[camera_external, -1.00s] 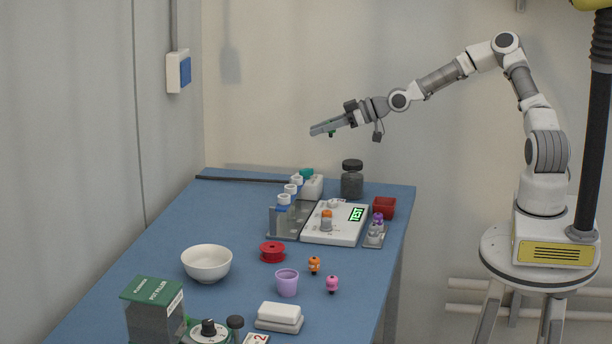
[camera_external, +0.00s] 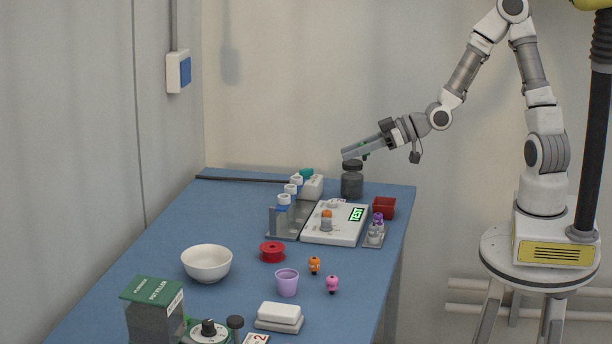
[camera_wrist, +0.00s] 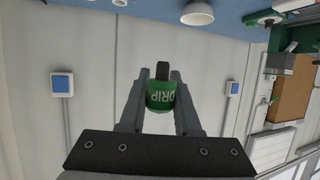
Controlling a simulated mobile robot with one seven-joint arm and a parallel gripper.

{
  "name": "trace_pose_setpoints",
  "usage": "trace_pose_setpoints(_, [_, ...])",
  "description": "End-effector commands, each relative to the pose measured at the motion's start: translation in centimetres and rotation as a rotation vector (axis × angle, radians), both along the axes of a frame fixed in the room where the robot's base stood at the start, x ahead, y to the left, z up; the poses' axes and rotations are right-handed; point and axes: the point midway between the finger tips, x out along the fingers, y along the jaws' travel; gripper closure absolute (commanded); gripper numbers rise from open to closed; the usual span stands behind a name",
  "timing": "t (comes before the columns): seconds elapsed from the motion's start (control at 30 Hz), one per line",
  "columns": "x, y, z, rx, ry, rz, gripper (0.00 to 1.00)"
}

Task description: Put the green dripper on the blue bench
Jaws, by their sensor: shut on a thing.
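The green dripper (camera_wrist: 160,98), marked "DRIP" with a dark tip, is between the fingers of my gripper (camera_wrist: 161,82) in the wrist view. My gripper is shut on it. In the external view my gripper (camera_external: 355,152) is in the air over the back right of the blue bench (camera_external: 225,225), close to the dark jar's cap in the picture. Only a small bit of green shows at the fingers there. The dripper is apart from the bench top.
A dark jar (camera_external: 352,182), white scale (camera_external: 335,223), red box (camera_external: 384,208) and tube rack (camera_external: 285,218) stand at the bench's back. A white bowl (camera_external: 207,263), red spool (camera_external: 272,252) and purple cup (camera_external: 287,282) stand nearer. The bench's left side is bare.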

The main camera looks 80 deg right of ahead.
Motion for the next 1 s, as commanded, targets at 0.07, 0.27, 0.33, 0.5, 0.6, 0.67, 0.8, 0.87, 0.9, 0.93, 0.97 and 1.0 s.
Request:
trace_pose_setpoints(0.07, [0.0,0.1,0.0,-0.001,-0.001,0.002,1.0])
trace_pose_setpoints(0.27, [0.0,0.0,0.0,0.0,-0.001,0.0,1.0])
trace_pose_setpoints(0.33, [0.2,-0.1,0.0,0.002,-0.001,0.001,1.0])
trace_pose_setpoints(0.5, [1.8,-1.1,0.0,0.013,-0.001,0.007,1.0])
trace_pose_setpoints(0.6, [3.8,-2.6,0.1,0.021,-0.003,0.012,1.0])
trace_pose_setpoints(0.67, [5.1,-3.9,0.0,0.026,-0.005,0.011,1.0])
trace_pose_setpoints(0.8, [8.0,-7.6,-0.1,0.03,-0.01,0.001,1.0])
trace_pose_setpoints(0.87, [9.1,-9.4,-0.3,0.028,-0.013,-0.007,1.0])
trace_pose_setpoints(0.9, [9.7,-10.8,-0.4,0.027,-0.015,-0.016,1.0])
trace_pose_setpoints(0.93, [10.2,-11.9,-0.6,0.027,-0.016,-0.024,1.0])
trace_pose_setpoints(0.97, [10.7,-12.9,-0.7,0.026,-0.016,-0.031,1.0])
trace_pose_setpoints(1.0, [11.2,-14.4,-0.9,0.024,-0.016,-0.042,1.0])
